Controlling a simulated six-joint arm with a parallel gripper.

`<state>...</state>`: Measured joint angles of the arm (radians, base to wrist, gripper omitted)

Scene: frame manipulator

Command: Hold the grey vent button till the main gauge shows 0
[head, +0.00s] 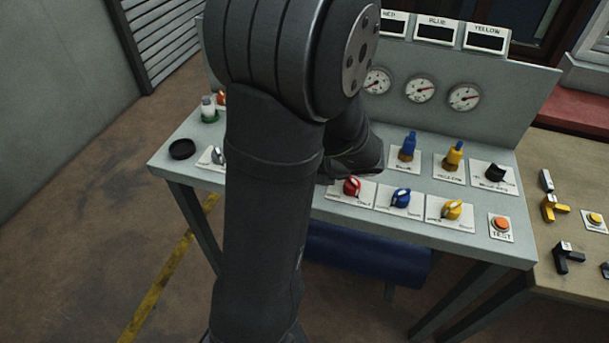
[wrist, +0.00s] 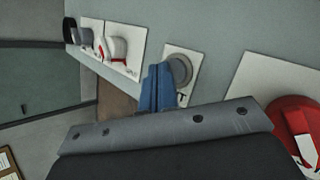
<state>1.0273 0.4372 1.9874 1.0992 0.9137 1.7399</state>
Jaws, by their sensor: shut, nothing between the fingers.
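The grey vent button (wrist: 181,68) is a round grey cap on a white plate in the wrist view, its label mostly covered so that only a final T shows. My gripper (wrist: 160,72) shows there as blue fingers, shut and empty. The fingertips overlap the button's left edge in the picture; I cannot tell whether they press it. In the head view my arm hides the button and the fingers. Three round gauges (head: 420,89) stand on the back panel, too small to read. No gauge in view can be identified as the main gauge; part of the panel is hidden.
A red knob (head: 352,187) is right of the button and also shows in the wrist view (wrist: 290,120). A white knob (wrist: 113,48) lies left. Blue (head: 401,197) and yellow (head: 452,210) knobs and an orange TEST button (head: 501,224) line the console's front.

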